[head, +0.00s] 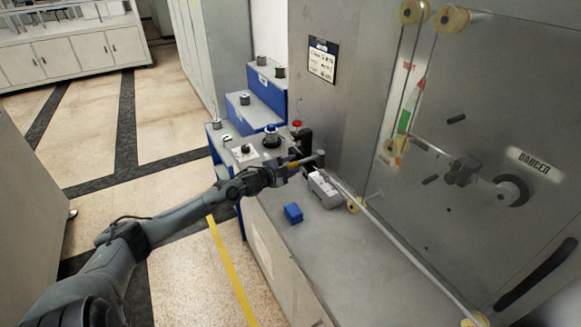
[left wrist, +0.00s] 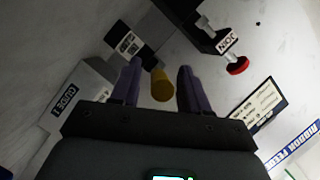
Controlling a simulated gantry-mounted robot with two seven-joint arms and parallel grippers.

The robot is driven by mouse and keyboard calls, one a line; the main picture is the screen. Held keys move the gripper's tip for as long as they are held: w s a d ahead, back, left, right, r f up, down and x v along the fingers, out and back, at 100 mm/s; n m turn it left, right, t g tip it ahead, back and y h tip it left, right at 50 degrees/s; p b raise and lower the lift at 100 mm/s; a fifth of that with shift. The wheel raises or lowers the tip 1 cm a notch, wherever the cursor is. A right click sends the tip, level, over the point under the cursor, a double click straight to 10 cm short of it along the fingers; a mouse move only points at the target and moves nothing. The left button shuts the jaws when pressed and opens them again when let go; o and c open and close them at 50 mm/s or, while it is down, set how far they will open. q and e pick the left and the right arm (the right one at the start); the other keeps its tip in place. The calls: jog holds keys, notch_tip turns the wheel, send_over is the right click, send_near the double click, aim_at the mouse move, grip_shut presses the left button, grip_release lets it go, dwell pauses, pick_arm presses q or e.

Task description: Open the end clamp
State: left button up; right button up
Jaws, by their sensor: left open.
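My left gripper (head: 284,170) is at the far end of the bench, beside a short bar with a yellow grip (head: 294,163). In the left wrist view the two purple fingers of this gripper (left wrist: 156,88) stand apart, with the yellow grip (left wrist: 162,86) between their tips. I cannot tell whether either finger touches it. The bar looks like the end clamp's handle, but the clamp body is partly hidden by the gripper. The right gripper is not in view.
A grey guide block (head: 325,189) and a blue block (head: 293,213) lie close on the near side. A red button (head: 297,124) on a black box stands just behind. Blue stepped racks (head: 263,90) with spools are beyond. The near bench top is clear.

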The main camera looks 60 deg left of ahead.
pick_arm(q)
jog(key=shift+c, duration=0.3)
grip_shut()
